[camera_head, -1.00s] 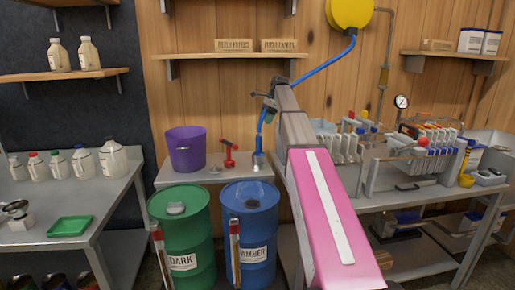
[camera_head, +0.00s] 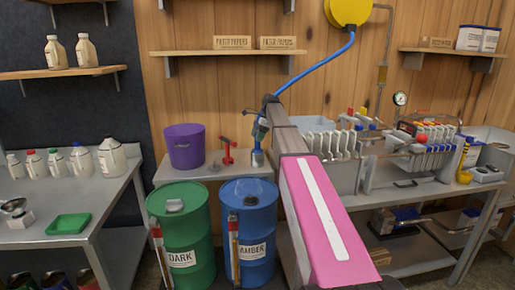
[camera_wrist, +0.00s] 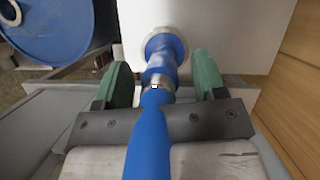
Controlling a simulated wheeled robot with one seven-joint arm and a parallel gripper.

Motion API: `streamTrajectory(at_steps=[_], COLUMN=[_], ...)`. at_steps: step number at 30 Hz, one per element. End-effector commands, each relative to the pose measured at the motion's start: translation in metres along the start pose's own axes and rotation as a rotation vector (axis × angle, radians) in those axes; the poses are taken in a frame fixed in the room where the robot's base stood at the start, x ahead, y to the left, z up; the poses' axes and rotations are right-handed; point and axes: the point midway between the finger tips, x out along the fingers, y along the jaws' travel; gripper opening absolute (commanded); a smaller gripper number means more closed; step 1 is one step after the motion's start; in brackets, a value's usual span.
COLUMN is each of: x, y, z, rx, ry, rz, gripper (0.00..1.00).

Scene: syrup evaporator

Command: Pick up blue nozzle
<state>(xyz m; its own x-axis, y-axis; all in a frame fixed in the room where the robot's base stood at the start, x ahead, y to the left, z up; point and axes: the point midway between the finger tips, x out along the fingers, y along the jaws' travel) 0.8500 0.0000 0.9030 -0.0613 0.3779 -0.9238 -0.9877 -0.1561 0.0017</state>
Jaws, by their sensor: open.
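The blue nozzle (camera_wrist: 160,72) has a silver collar and a round flared end, with a blue hose running back from it. In the wrist view it lies between the two green fingers of my gripper (camera_wrist: 164,82), which are open with a gap on each side of it. In the head view the nozzle (camera_head: 257,158) stands on the small metal table behind the blue drum, below my gripper (camera_head: 261,122). My arm partly covers the hose there, and the finger gap is too small to make out.
A purple bucket (camera_head: 184,146) and a red tool (camera_head: 228,150) stand left of the nozzle. A green drum (camera_head: 182,228) and a blue drum (camera_head: 250,225) stand in front. The blue hose runs up to a yellow reel (camera_head: 347,12). A filter press (camera_head: 400,150) is at right.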

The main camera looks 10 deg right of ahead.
Motion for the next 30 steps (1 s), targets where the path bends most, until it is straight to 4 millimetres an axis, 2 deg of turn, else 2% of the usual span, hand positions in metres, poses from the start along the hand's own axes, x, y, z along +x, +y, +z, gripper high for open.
streamTrajectory(at_steps=[5,6,8,9,12,23,30], x=[0.001,0.001,0.001,0.001,0.001,-0.006,-0.043], y=[0.000,0.000,0.000,0.000,0.000,-0.001,-0.002], z=[0.000,0.000,0.000,0.000,0.000,0.003,0.018], rx=[0.000,0.000,0.000,0.000,0.000,-0.001,-0.002], ry=[0.000,0.000,0.000,0.000,0.000,0.000,0.000], rz=[0.000,0.000,0.000,0.000,0.000,-0.002,-0.003], gripper=[0.64,0.61,0.41,0.28,0.00,0.00,0.00])
